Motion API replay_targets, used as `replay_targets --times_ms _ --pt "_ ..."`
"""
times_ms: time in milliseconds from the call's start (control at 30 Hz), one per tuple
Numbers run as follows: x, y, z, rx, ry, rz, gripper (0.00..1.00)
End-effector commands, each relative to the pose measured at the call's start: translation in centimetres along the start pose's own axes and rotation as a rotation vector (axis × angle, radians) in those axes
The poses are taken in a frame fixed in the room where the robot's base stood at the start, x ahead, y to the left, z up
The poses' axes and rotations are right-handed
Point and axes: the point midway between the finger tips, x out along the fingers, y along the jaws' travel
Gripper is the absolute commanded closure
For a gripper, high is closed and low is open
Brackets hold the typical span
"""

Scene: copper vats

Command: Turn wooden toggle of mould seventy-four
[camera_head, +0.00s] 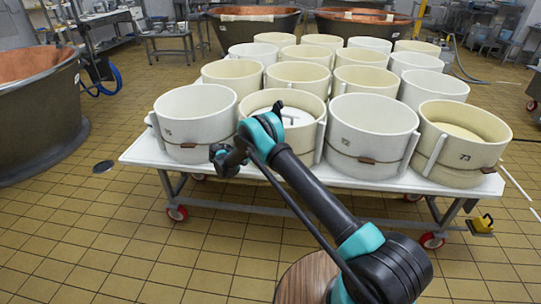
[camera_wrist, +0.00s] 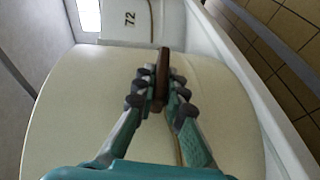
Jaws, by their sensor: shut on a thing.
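My gripper (camera_wrist: 160,97) is shut on a brown wooden toggle (camera_wrist: 163,70) in the wrist view. The toggle lies along the picture's vertical, between the fingertips, against the side of a cream mould (camera_wrist: 85,110). A thin cord (camera_wrist: 179,150) runs along that mould's wall. In the head view this appears to be the front-row mould (camera_head: 301,97) behind my arm, with a white disc inside. Its number and toggle are hidden there by my arm.
A mould marked 72 (camera_head: 372,120) stands close on the right, and a mould marked 73 (camera_head: 465,155) at the row's end. Another white mould (camera_head: 195,108) stands on the left. All rest on a white wheeled table (camera_head: 140,152). A copper vat (camera_head: 40,115) is at far left.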

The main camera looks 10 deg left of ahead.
Motion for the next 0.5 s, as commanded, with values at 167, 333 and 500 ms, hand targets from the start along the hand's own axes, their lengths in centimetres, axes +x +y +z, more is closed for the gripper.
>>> replay_targets --times_ms 167,333,500 --pt "0.02 -0.25 -0.02 -0.037 0.002 0.091 1.0" --pt "0.03 -0.25 -0.02 -0.061 0.002 0.145 1.0" --pt "0.03 -0.21 -0.02 -0.072 0.003 0.171 1.0"
